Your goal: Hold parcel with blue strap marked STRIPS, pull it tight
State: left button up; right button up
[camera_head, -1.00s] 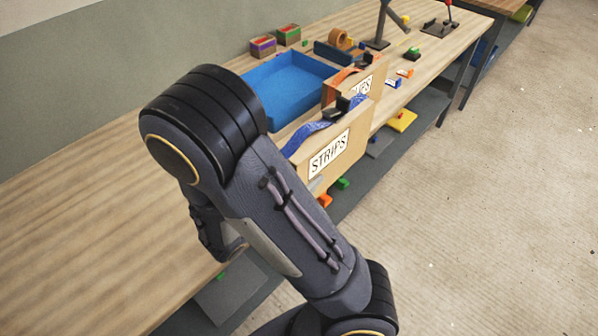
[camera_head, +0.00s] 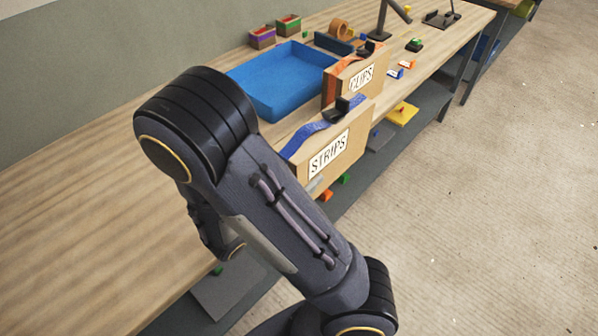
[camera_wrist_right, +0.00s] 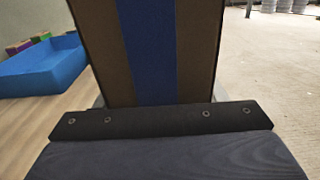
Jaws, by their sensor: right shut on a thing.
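The STRIPS parcel (camera_head: 345,160) is a light brown box standing upright near the front edge of the bench. Its blue strap (camera_head: 310,134) runs over the top, with a black buckle (camera_head: 342,107). My arm hides its near end in the head view. In the right wrist view the parcel (camera_wrist_right: 195,60) fills the middle, its blue strap (camera_wrist_right: 150,55) running down the centre of the face. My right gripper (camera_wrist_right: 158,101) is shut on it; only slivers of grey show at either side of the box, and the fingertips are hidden. My left gripper is not in view.
A CLIPS parcel (camera_head: 345,85) with an orange strap stands just behind. A blue tray (camera_head: 262,105) lies to its left. Small boxes (camera_head: 288,25), a tape roll (camera_head: 340,30) and a dark stand (camera_head: 381,25) are further back. The near bench top (camera_head: 80,200) is clear.

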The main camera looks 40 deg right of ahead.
jog(key=shift+f+b, duration=1.4)
jog(key=shift+f, duration=0.55)
dwell(0.3)
jog(key=o, duration=1.5)
jog(key=shift+c, duration=0.2)
jog(key=shift+a, duration=0.15)
jog(key=a, duration=0.7)
jog(key=shift+s+a+b, duration=0.25)
jog(key=shift+s+b, duration=0.05)
jog(key=shift+s, duration=0.05)
